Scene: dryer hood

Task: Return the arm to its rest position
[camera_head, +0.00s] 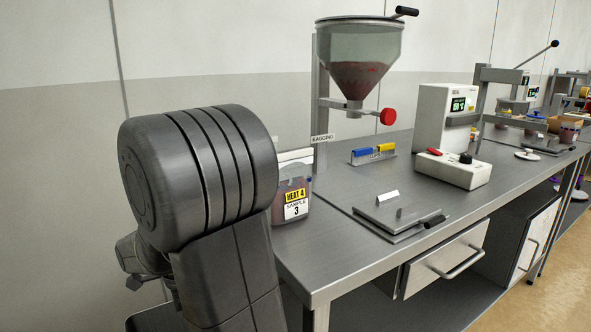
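My arm fills the left foreground as a large dark grey ribbed joint and a thick link below it. It is bent at this joint, to the left of the steel table (352,262). A smaller grey part of my arm shows behind the link at the lower left. My gripper's fingers do not show, so I cannot see whether they hold anything. My arm hides part of the table's left end.
A bag labelled "MEAT 4 SAMPLE 3" (292,199) is at the table's left end, just right of my arm in the picture. A drawer (444,262) is below.

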